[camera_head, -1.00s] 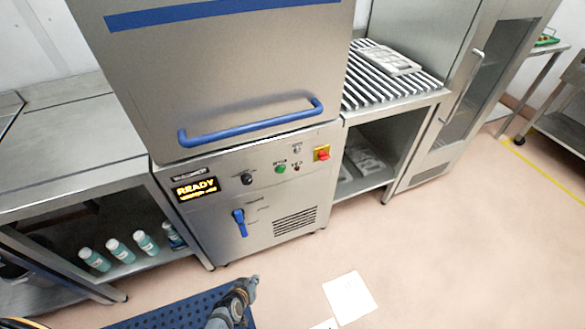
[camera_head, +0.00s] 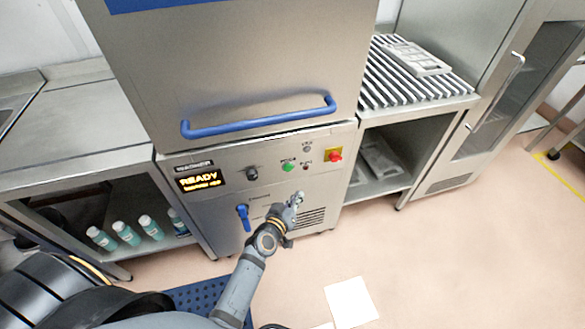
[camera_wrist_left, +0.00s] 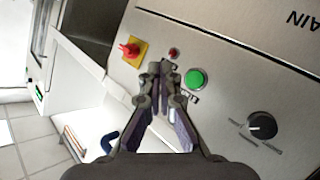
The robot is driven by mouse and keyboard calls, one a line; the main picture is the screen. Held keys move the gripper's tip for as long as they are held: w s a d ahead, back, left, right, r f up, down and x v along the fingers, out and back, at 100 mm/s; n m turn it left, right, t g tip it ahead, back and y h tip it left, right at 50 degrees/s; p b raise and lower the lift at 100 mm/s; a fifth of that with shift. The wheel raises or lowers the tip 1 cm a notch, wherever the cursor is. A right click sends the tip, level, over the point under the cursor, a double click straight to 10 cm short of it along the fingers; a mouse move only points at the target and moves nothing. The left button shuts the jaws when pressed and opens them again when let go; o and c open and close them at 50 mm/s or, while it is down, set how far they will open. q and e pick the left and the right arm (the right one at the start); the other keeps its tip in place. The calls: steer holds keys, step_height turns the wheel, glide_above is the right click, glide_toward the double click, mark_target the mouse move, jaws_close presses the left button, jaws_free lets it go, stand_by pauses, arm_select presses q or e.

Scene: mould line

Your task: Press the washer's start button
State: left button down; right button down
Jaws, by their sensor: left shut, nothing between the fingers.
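The washer (camera_head: 250,70) is a steel cabinet with its hood down and a blue handle bar (camera_head: 260,119) across it. Its front panel has a lit display (camera_head: 200,180) reading READY, a black knob (camera_head: 252,173), a green button (camera_head: 288,168), a small dark red button (camera_head: 306,168) and a red switch on a yellow plate (camera_head: 334,155). My left gripper (camera_head: 298,198) is shut and empty, in front of the panel below the green button. In the left wrist view the green button (camera_wrist_left: 195,79) shows uncovered beside the fingertips (camera_wrist_left: 160,68). My right gripper is not in view.
A blue lever (camera_head: 244,216) sticks out low on the washer front. Bottles (camera_head: 125,233) stand on the shelf at left. A slatted table (camera_head: 415,85) with a tray (camera_head: 416,58) is at right.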

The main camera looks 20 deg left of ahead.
arm_select(q)
glide_toward(293, 169)
steer(key=w+d+f, duration=0.2)
steer(key=w+d, duration=0.1)
steer(key=w, duration=0.1)
steer(key=shift+w+a, duration=0.35)
steer(key=shift+a, duration=0.3)
steer(key=shift+w+a, duration=0.1)
steer(key=shift+w, duration=0.05)
stand_by(1.0)
steer(key=shift+w+a, duration=0.15)
steer(key=shift+w, duration=0.05)
steer(key=shift+w+a, duration=0.2)
steer(key=shift+w, duration=0.15)
stand_by(0.7)
stand_by(0.4)
steer(key=shift+s+d, duration=0.5)
steer(key=shift+s, duration=0.2)
